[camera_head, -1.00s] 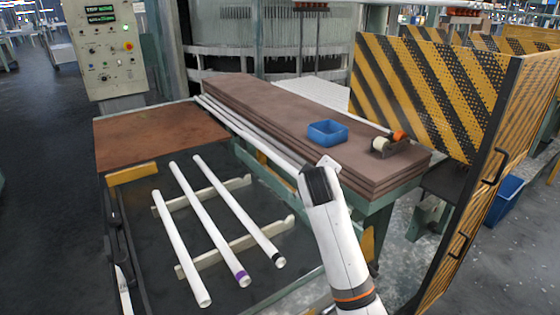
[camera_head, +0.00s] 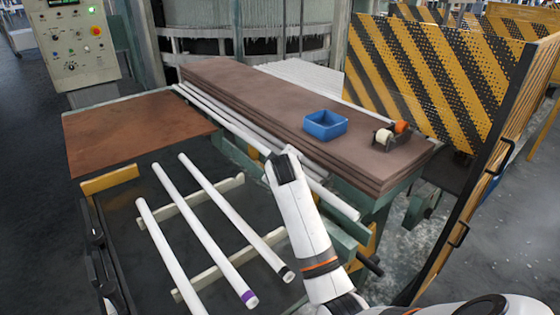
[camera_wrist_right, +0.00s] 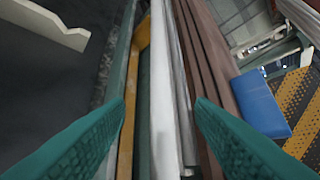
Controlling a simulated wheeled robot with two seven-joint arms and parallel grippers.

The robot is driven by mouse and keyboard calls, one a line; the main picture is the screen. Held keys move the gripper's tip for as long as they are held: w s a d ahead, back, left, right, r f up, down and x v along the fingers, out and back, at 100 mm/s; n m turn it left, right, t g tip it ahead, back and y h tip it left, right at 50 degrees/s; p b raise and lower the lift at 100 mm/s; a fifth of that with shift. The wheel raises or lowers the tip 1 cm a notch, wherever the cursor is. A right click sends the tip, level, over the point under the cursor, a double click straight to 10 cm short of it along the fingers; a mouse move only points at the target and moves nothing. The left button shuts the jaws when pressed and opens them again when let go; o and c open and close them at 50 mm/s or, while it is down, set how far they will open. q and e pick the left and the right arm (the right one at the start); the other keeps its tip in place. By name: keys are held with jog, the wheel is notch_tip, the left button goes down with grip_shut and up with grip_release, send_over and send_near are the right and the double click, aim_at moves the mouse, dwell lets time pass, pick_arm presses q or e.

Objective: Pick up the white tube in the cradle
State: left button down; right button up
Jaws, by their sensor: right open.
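Three white tubes lie side by side across two cream notched cradle bars (camera_head: 188,201) at the lower left. The left tube (camera_head: 163,246) has no band visible, the middle tube (camera_head: 203,230) has a purple band at its near end, and the right tube (camera_head: 232,213) has a black one. More white tubes (camera_head: 342,204) lie along the near edge of the brown board stack, also seen in the right wrist view (camera_wrist_right: 164,80). My right gripper (camera_wrist_right: 160,102) is open and empty, above these edge tubes; in the head view it is right of the cradle. My left gripper is out of view.
The brown boards (camera_head: 250,98) carry a blue bin (camera_head: 325,126) and a tape dispenser (camera_head: 391,136). A yellow-black striped guard (camera_head: 430,80) stands at the right. A control panel (camera_head: 70,45) stands at the back left.

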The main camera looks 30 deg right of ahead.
jog(key=p+x, duration=0.1)
jog(key=x, duration=0.4)
jog(key=shift+w+d, duration=0.1)
jog(key=shift+w, duration=0.05)
jog(key=shift+c, duration=0.7)
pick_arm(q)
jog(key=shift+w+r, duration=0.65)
pick_arm(e)
grip_shut()
